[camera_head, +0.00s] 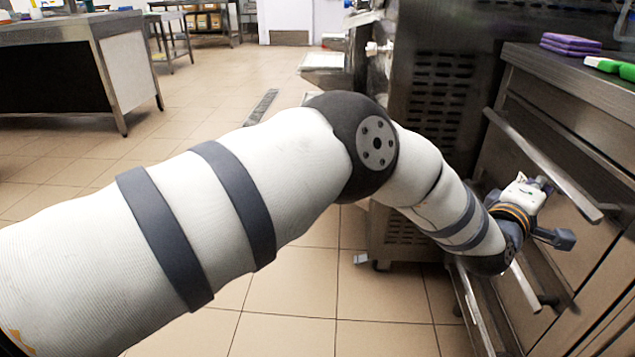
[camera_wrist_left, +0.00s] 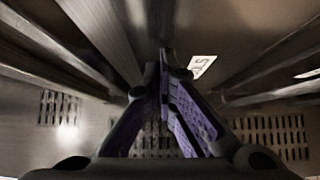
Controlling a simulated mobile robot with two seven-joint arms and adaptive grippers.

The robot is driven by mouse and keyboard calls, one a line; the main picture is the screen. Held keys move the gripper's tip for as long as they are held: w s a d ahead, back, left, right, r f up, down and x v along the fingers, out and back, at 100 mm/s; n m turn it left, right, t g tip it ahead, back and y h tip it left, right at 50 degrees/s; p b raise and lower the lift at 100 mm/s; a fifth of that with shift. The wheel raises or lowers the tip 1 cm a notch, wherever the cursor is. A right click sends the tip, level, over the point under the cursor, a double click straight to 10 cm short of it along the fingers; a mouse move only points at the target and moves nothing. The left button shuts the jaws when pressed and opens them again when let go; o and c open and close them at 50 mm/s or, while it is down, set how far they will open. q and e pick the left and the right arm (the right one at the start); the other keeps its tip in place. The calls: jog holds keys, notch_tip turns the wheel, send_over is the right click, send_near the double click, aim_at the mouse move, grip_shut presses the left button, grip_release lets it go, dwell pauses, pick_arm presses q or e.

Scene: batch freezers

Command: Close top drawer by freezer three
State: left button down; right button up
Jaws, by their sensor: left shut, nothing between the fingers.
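The steel drawer unit (camera_head: 575,235) stands at the right of the head view. Its upper long metal bar (camera_head: 530,155), likely the top drawer's handle or edge, stands out from the front. How far the top drawer is open I cannot tell. My left gripper (camera_head: 543,184) is just below and behind this bar, close to the drawer front. In the left wrist view the gripper's purple-padded fingers (camera_wrist_left: 166,65) come together at the tips, shut and empty. Metal drawer surfaces lie around them. Whether the fingers touch the drawer is hidden. My right gripper is not in view.
Purple sponges (camera_head: 570,44) and a green item (camera_head: 610,67) lie on the counter above the drawers. A vented steel machine (camera_head: 440,85) stands left of the unit. A lower bar (camera_head: 525,288) lies beneath my wrist. Tiled floor (camera_head: 290,295) is open to the left.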

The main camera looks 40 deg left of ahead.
pick_arm(q)
jog(key=shift+w+d+r, duration=0.15)
jog(key=shift+w+d, duration=0.05)
jog(key=shift+d, duration=0.15)
jog(key=shift+r, duration=0.1)
dwell(0.3)
